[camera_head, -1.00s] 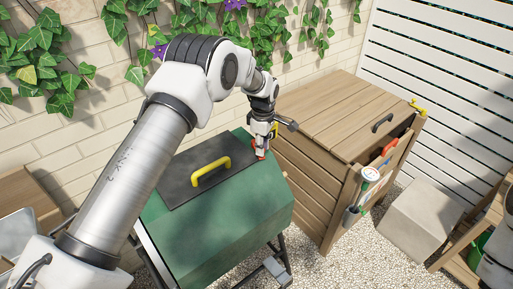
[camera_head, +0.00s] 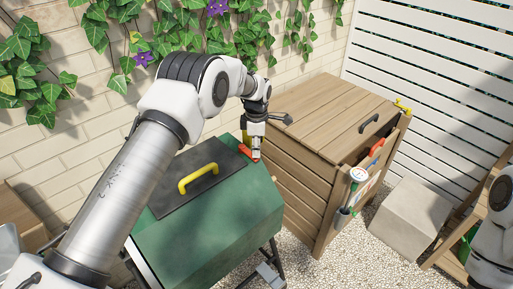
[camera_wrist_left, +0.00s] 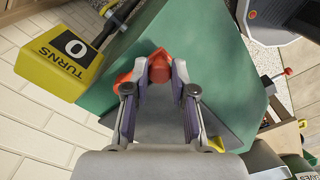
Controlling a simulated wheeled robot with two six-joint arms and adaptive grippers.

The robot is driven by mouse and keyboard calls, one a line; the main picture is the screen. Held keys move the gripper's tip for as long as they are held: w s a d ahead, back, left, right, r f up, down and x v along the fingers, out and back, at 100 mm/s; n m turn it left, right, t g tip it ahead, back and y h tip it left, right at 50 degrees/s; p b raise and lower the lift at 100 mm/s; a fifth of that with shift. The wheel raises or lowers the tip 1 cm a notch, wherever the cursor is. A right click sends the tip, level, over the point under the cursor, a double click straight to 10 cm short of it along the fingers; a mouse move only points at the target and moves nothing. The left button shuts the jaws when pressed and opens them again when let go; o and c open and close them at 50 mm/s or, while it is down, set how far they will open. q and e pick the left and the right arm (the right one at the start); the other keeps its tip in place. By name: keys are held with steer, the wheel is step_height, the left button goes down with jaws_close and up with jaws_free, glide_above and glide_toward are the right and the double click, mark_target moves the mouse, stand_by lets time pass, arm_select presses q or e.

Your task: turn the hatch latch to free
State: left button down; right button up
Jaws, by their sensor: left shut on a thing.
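The red hatch latch (camera_head: 246,151) sits at the right edge of the dark hatch (camera_head: 170,200), on top of the green drum (camera_head: 215,222). The hatch lies flat and has a yellow handle (camera_head: 198,178). My left gripper (camera_head: 256,156) points down at the latch from above. In the left wrist view its two fingers (camera_wrist_left: 160,72) are shut on the red latch (camera_wrist_left: 158,66), with red showing between and beyond the fingertips. The fingers hide part of the latch. My right gripper is not in view.
A yellow turns counter reading 0 (camera_wrist_left: 62,52) stands beside the drum in the left wrist view. A wooden chest (camera_head: 320,125) with a dark handle stands close to the right of the drum. A pale block (camera_head: 408,217) sits on gravel.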

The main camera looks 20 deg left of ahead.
arm_select(q)
steer(key=shift+s+f, duration=0.1)
steer(key=shift+f, duration=0.15)
steer(key=c, duration=1)
jaws_free()
steer(key=shift+a, duration=0.1)
steer(key=shift+o, duration=0.2)
steer(key=shift+w+a+f, duration=0.1)
steer(key=shift+w+a, duration=0.05)
steer(key=shift+w, duration=0.05)
step_height(320, 180, up, 12)
